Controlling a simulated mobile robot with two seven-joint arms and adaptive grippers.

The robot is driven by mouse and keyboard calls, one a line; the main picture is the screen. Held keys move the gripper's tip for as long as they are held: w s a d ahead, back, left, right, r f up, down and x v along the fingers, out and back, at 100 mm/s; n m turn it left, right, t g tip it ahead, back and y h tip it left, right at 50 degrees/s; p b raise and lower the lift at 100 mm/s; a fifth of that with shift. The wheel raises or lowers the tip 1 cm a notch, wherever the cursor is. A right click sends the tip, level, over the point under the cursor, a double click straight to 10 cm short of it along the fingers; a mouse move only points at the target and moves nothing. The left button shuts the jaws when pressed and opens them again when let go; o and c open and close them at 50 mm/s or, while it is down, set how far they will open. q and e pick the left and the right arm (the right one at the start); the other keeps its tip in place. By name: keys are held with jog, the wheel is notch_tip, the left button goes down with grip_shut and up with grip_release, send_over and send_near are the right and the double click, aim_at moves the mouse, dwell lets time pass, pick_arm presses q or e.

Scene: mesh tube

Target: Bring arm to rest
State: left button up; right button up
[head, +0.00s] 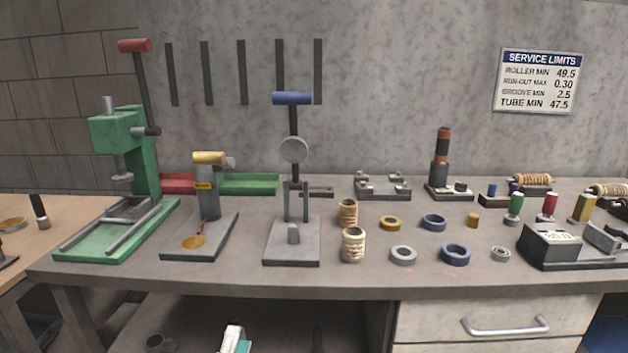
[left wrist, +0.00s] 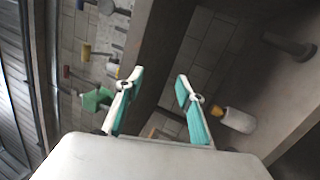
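My left gripper (head: 235,341) shows only in part at the bottom edge of the head view, low in front of the bench and below the level of its top. In the left wrist view the same gripper (left wrist: 159,75) has its two teal-padded fingers apart, with nothing between them. The rest of my left arm is hidden below the head view. My right gripper is in neither view.
The grey workbench (head: 345,281) carries a green press (head: 117,132), a yellow-topped fixture (head: 207,180), a blue-handled press (head: 292,150), mesh rollers, rings and a digital gauge (head: 560,246). A drawer (head: 480,320) is under its right side. A wooden table (head: 62,212) stands at left.

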pick_arm(q)
jog(key=s+a+f+m+g+p, duration=0.2)
jog(key=s+f+m+g+p, duration=0.3)
jog(key=s+m, duration=0.6)
jog(key=s+a+f+m+g+p, duration=0.3)
jog(key=s+f+m, duration=0.7)
jog(key=s, duration=0.7)
jog(key=m+g+p, duration=0.1)
jog(key=g+p, duration=0.1)
jog(key=p, duration=0.1)
jog(key=shift+a+g+p, duration=0.2)
jog(key=shift+g+p, duration=0.2)
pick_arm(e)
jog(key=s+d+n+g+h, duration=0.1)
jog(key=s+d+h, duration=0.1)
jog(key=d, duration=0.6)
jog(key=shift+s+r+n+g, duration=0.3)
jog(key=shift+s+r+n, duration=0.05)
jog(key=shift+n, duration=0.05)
pick_arm(q)
jog(key=shift+f, duration=0.1)
